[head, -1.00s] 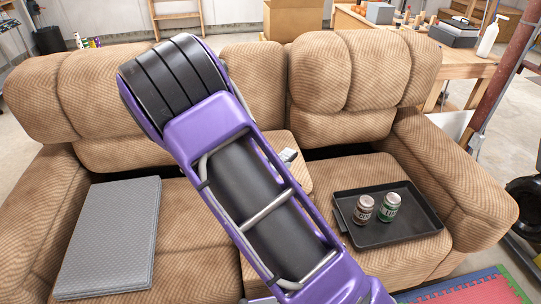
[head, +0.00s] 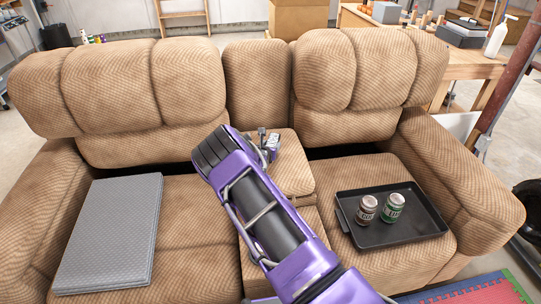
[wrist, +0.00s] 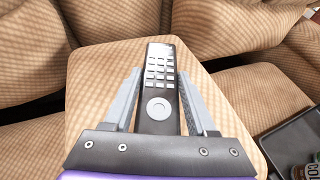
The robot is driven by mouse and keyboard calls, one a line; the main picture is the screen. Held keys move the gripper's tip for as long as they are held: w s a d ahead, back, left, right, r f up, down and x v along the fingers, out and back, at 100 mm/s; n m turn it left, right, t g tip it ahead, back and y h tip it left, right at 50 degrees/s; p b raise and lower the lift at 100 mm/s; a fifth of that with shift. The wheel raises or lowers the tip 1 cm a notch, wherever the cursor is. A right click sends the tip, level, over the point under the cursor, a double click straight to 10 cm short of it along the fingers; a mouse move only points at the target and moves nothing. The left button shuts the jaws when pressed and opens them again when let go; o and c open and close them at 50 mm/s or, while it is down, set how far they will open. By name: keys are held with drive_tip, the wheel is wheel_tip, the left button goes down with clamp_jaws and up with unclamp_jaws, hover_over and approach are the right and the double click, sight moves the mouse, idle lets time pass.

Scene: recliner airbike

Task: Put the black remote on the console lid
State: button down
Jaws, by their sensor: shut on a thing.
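The black remote (wrist: 160,62) with pale buttons and a round pad is between the two grey fingers of my gripper (wrist: 160,80) in the wrist view. The fingers are shut on it, and its far end sticks out beyond them. The tan fabric console lid (wrist: 95,78) lies beneath and around it. In the head view the lid (head: 294,178) is between the two seats, partly hidden by my arm. My gripper (head: 266,142) is over its back left part. I cannot tell whether the remote touches the lid.
A black tray (head: 420,222) with two cans (head: 380,209) sits on the right seat. A grey folded mat or panel (head: 110,230) lies on the left seat. The sofa backrests (head: 260,85) rise close behind the lid. The lid's front right part looks clear.

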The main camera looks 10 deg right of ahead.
drive_tip(key=shift+f+b, duration=0.4)
drive_tip(key=shift+f, duration=1.65)
drive_tip(key=shift+f, duration=0.2)
drive_tip(key=shift+c, duration=1)
unclamp_jaws()
drive_tip(key=shift+r, duration=0.1)
drive_tip(key=shift+s+r, duration=0.15)
drive_tip(key=shift+r, duration=0.05)
drive_tip(key=p+v, duration=0.2)
drive_tip(key=v, duration=0.9)
drive_tip(key=shift+s+a+p, duration=0.25)
drive_tip(key=shift+s+p, duration=0.1)
